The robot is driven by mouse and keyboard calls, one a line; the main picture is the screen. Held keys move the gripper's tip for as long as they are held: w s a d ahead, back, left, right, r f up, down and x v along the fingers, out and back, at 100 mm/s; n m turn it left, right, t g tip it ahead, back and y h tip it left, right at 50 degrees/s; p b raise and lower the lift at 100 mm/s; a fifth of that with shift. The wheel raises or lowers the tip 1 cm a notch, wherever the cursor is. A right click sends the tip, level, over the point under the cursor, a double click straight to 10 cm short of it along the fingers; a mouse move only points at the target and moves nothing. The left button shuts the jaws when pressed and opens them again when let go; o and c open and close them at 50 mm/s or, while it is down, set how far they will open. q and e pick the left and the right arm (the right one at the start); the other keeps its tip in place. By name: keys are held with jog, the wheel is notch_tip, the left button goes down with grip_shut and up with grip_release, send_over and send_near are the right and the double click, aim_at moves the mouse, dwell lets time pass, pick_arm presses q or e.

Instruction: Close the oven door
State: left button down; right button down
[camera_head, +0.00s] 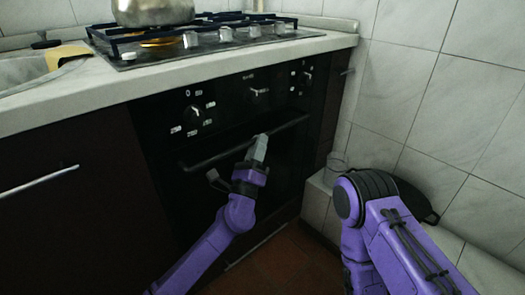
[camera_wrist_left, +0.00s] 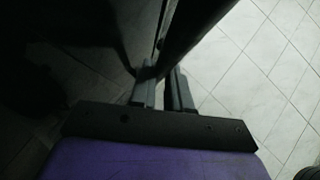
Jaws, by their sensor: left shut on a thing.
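The black oven door (camera_head: 220,190) is upright below the control panel and looks flush or nearly flush with the front. I cannot tell whether a small gap remains at its top. Its long dark handle (camera_head: 207,161) runs across the top of the door. My left gripper (camera_head: 260,143) is at the middle of the handle, shut on it. In the left wrist view the two grey fingers of the left gripper (camera_wrist_left: 163,90) lie close to the dark handle bar (camera_wrist_left: 192,32). My right arm is at the right, but its gripper is not in view.
A worktop edge (camera_head: 90,100) overhangs the oven, with a gas hob (camera_head: 215,38) and a metal pot (camera_head: 152,10) on top. A tiled wall (camera_head: 440,90) closes the right side. A drawer handle (camera_head: 40,181) projects at the left.

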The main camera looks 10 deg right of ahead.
pick_arm(q)
jog(key=shift+w+a+r, duration=0.25)
jog(key=shift+w+r, duration=0.05)
jog(key=shift+r, duration=0.3)
jog(key=c, duration=1.4)
grip_release()
jog(key=shift+w+a+f, duration=0.15)
jog(key=shift+f, duration=0.05)
jog(key=shift+a+f, duration=0.1)
jog(key=shift+f, duration=0.15)
jog(key=shift+s+p+v, duration=0.25)
jog(key=shift+p+v, duration=0.9)
jog(key=shift+v, duration=3.9)
jog(key=shift+r, duration=0.15)
